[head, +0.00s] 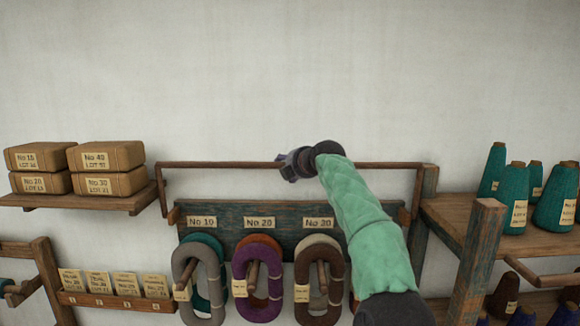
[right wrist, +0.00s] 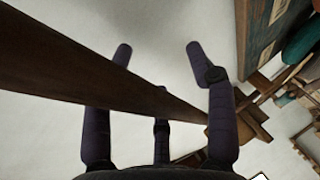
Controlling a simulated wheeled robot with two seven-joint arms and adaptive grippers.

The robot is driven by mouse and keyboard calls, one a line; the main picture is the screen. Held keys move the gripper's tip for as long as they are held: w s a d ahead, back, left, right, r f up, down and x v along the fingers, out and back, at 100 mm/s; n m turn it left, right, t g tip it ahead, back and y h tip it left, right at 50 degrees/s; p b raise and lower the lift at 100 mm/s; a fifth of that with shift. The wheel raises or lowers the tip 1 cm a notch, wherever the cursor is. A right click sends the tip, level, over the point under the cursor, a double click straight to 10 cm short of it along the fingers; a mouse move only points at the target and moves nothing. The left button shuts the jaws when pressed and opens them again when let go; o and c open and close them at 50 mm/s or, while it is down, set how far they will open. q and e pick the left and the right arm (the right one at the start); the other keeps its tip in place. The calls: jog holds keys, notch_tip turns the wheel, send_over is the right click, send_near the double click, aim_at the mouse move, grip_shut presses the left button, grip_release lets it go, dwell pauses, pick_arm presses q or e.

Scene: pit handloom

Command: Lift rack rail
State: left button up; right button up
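The rack rail (head: 225,164) is a thin brown bar running level above the hank rack (head: 190,213), with a short side arm down at each end. My right gripper (head: 291,164) is at the rail near its middle, fingers pointing left. In the right wrist view the rail (right wrist: 60,70) crosses the picture diagonally, hiding part of the left finger. The fingers of the right gripper (right wrist: 158,52) are spread apart, with clear space between their tips. Whether they touch the rail is hard to tell. My left gripper is not in view.
Grey, purple and brown yarn hanks (head: 258,280) hang on pegs below the rail. A shelf (head: 95,203) with labelled boxes stands left, close to the rail's end. A shelf (head: 447,215) with teal cones stands right. The wall above is clear.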

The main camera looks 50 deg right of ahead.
jog(key=shift+w+a, duration=0.15)
jog(key=shift+a, duration=0.05)
jog(key=v, duration=1.2)
